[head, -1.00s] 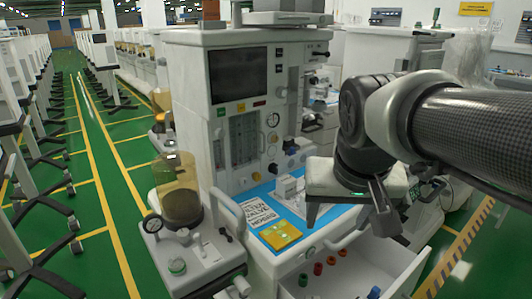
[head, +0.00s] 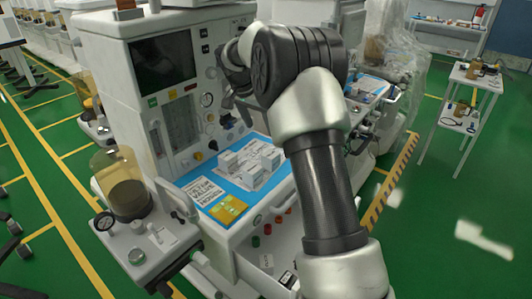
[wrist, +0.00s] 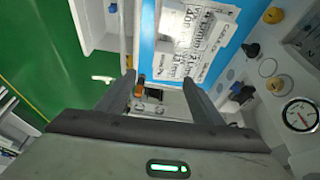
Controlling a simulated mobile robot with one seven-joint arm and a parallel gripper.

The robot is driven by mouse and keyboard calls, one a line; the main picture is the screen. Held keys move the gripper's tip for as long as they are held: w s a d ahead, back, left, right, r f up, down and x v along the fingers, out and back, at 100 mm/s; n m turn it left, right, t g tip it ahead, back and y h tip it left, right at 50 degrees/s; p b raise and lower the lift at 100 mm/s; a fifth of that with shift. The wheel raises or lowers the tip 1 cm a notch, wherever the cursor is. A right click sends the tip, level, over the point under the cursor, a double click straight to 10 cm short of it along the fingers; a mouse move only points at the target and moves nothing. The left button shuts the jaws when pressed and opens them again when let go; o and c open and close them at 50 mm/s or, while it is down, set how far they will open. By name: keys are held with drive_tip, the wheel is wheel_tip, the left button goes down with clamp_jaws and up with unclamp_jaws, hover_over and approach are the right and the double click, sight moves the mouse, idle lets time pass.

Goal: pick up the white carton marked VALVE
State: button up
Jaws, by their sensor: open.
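Several small white cartons (head: 250,162) stand close together on the blue mat (head: 190,179) of the cart's worktop in the head view. I cannot read a VALVE marking on any of them, so I cannot tell which is meant. My gripper (head: 234,112) is above and behind the cartons, near the cart's panel, partly hidden by my arm. In the wrist view my gripper (wrist: 160,78) is open, with nothing between its fingers. White printed surfaces (wrist: 208,25) on the blue mat show there at the upper right, beyond the fingers; their lettering is not clear.
A printed sheet (head: 205,189) and a yellow packet (head: 229,210) lie at the mat's left front. An open drawer (head: 243,267) juts out below, with small coloured items. A glass canister (head: 122,185) stands at the left. The panel gauge (wrist: 299,114) is at the wrist view's right.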

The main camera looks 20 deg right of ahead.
drive_tip(key=w+f, duration=0.1)
approach(270, 154)
drive_tip(key=shift+m, duration=0.3)
drive_tip(key=x, duration=0.4)
drive_tip(key=shift+s+d+f, duration=0.15)
drive_tip(key=shift+d+f, duration=0.05)
drive_tip(key=shift+f, duration=0.15)
drive_tip(key=shift+p+x, duration=0.4)
drive_tip(key=shift+x, duration=2.7)
drive_tip(key=shift+r, duration=0.1)
drive_tip(key=c, duration=1.2)
